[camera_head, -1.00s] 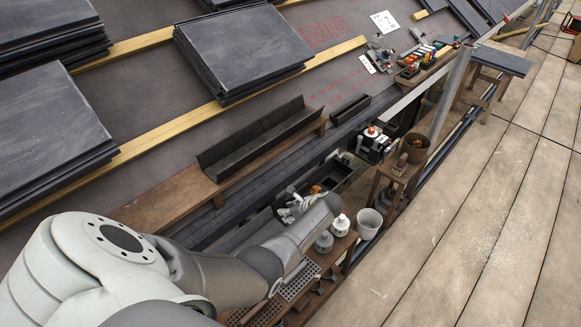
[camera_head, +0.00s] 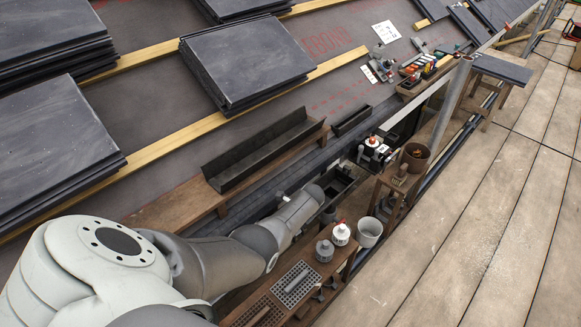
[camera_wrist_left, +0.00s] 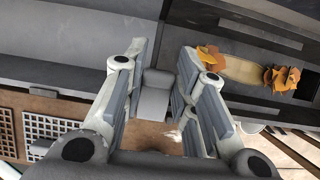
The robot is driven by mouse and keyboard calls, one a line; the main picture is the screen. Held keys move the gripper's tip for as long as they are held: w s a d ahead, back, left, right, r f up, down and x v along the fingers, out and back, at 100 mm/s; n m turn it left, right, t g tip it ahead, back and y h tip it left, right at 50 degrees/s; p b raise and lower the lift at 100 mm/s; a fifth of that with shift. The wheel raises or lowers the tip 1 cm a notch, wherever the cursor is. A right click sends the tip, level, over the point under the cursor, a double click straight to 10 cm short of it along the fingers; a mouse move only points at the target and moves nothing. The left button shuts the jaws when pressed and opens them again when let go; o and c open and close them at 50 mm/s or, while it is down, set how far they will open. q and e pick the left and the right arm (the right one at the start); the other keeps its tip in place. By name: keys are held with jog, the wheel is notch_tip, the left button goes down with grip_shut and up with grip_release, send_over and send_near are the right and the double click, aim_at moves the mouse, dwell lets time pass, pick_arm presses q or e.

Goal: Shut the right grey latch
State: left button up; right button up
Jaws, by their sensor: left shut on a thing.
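In the left wrist view, a grey block-like piece (camera_wrist_left: 154,97), which looks like a grey latch, sits between the two fingers of my left gripper (camera_wrist_left: 160,75). The fingers are closed on its sides. It stands at the edge of a long grey box or trough (camera_wrist_left: 60,75). My right gripper is not in view.
Dry orange leaves (camera_wrist_left: 281,78) lie in the dark trough in the wrist view. A perforated grey tray (camera_head: 296,284) lies on the wooden bench.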

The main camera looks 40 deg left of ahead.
pick_arm(q)
jog(key=shift+a+f+h, duration=0.1)
jog(key=shift+a+h, duration=0.2)
jog(key=shift+h, duration=0.1)
jog(key=shift+f+h, duration=0.2)
jog(key=shift+h, duration=0.3)
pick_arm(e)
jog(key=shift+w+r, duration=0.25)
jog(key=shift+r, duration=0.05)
pick_arm(q)
jog(key=o, duration=1)
jog(key=shift+f, duration=0.1)
jog(key=shift+o, duration=0.2)
jog(key=shift+v, duration=0.95)
jog(key=v, duration=1)
jog(key=shift+a, duration=0.1)
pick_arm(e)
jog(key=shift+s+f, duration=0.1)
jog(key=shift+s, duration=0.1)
